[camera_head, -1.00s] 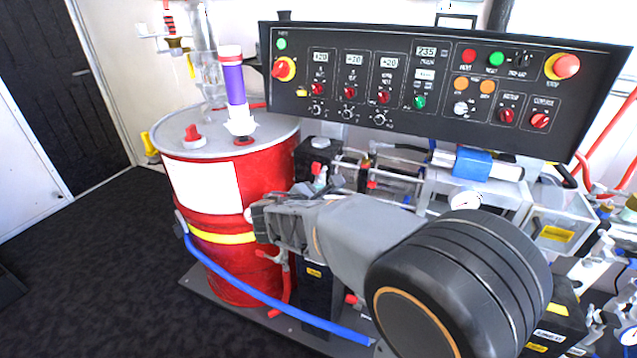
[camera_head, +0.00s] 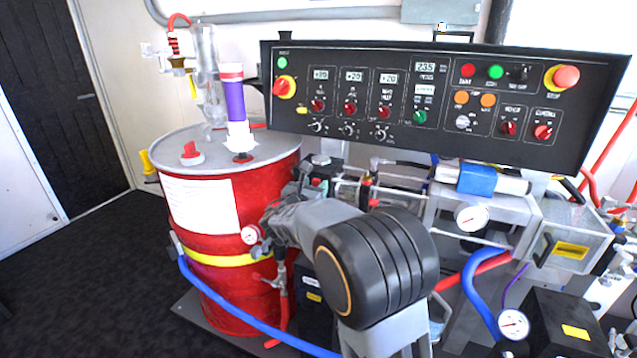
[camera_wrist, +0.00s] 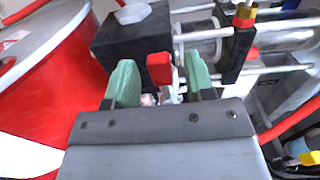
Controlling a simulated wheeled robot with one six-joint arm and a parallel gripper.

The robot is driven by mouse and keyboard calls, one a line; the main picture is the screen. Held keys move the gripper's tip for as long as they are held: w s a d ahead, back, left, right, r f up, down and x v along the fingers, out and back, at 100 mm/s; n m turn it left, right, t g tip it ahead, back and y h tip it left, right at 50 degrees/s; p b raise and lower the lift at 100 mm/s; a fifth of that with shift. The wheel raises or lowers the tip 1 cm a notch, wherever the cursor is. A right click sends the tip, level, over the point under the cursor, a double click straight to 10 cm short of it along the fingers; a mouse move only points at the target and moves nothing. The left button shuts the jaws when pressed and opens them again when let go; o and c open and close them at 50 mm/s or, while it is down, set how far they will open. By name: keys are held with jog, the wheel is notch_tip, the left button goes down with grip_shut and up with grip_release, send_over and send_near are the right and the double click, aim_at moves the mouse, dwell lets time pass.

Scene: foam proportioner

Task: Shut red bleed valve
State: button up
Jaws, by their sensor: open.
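In the wrist view a red valve handle (camera_wrist: 159,69) stands upright between the two green finger pads of my gripper (camera_wrist: 158,83). The pads are apart, with a gap on each side of the handle. Its lower part meets pale metal fittings and is partly hidden by the gripper body. In the head view my gripper (camera_head: 311,184) is beside the red drum's right side, among the pump fittings below the control panel. There I cannot clearly make out the handle behind the gripper and wrist.
The red drum (camera_head: 205,255) stands close on the left. A black block (camera_wrist: 132,33) and metal rods lie just beyond the fingers. The black control panel (camera_head: 440,145) overhangs behind. A blue hose (camera_head: 235,308) runs low in front. Dark floor (camera_head: 100,270) is clear at left.

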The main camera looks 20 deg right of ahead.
jog(key=shift+x, duration=1.75)
grip_shut()
